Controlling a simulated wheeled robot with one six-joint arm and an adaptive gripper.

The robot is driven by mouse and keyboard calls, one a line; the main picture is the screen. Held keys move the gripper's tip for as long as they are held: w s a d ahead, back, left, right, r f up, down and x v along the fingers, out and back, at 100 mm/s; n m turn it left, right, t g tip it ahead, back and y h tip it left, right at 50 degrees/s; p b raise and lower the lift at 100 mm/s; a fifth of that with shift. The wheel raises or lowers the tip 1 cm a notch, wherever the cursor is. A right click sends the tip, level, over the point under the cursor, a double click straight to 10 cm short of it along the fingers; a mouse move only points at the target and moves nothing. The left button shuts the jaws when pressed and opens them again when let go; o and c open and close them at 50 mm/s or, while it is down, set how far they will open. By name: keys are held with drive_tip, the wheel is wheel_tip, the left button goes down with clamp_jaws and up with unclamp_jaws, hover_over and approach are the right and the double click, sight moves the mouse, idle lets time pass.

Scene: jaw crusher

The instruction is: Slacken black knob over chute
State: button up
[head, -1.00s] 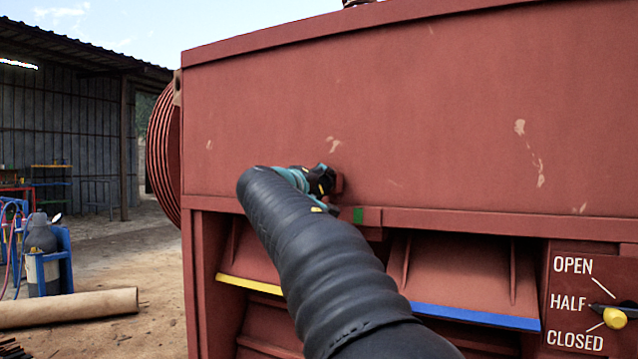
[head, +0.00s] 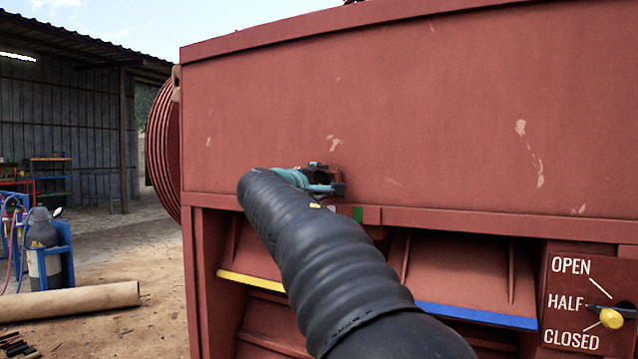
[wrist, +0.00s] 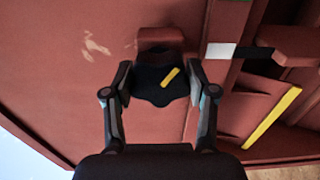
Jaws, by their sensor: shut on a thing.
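The black knob (wrist: 150,82) is a lobed dial with a yellow mark (wrist: 170,77), seen in the wrist view against the red crusher wall. My gripper (wrist: 161,84) has one finger on each side of it and is shut on it. In the head view my gripper (head: 324,184) is at the wall, above the chutes, and the knob is hidden there. The yellow-edged chute (head: 250,283) and the blue-edged chute (head: 475,316) lie below.
A green mark (head: 373,215) sits right of my gripper on the ledge. A yellow-tipped lever (head: 611,318) stands at the OPEN, HALF, CLOSED plate at right. A ribbed red wheel (head: 163,150) is at left. A roll (head: 70,304) lies on open ground.

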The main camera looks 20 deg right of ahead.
drive_tip(key=o, duration=1.2)
drive_tip(key=v, duration=1.2)
drive_tip(key=shift+s, duration=0.15)
